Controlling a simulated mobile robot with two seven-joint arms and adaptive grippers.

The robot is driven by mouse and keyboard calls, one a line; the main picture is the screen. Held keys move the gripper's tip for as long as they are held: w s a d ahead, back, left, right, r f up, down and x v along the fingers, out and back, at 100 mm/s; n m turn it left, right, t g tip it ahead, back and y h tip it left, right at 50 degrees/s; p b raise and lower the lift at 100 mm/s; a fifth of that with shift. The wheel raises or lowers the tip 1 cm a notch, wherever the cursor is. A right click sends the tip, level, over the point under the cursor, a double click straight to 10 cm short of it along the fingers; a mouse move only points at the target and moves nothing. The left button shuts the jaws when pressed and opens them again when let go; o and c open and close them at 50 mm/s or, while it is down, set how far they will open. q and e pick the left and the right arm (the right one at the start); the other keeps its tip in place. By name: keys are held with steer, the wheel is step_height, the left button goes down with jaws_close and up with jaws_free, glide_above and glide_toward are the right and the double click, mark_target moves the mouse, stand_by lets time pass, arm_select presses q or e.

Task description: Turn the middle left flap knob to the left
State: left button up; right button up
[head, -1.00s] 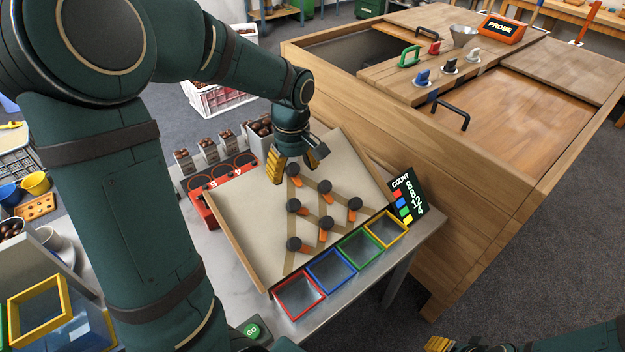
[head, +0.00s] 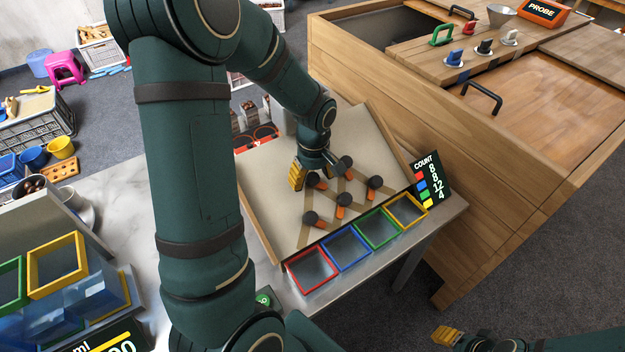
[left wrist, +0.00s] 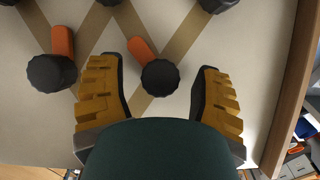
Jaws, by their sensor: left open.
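The sloped board (head: 275,185) carries several dark round knobs with orange flaps. The middle left flap knob (head: 313,181) is at the fingertips of my left gripper (head: 304,174), which comes down from above. In the left wrist view, my left gripper (left wrist: 158,100) is open, with a yellow-and-black finger on each side of a dark knob (left wrist: 160,77), apart from it. This knob's orange flap (left wrist: 142,50) points up-left in that view. The gripper hides the upper part of the board in the head view. My right gripper (head: 447,336) is at the bottom edge, its opening unclear.
Another knob (left wrist: 51,73) lies close beside the left finger in the wrist view. A wooden side rail (left wrist: 293,85) stands at the right there. Red, blue, green and yellow framed bins (head: 312,270) line the board's lower edge. A count sign (head: 430,180) stands at its right.

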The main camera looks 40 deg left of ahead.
arm_select(q)
steer(key=shift+f, duration=0.35)
jaws_close()
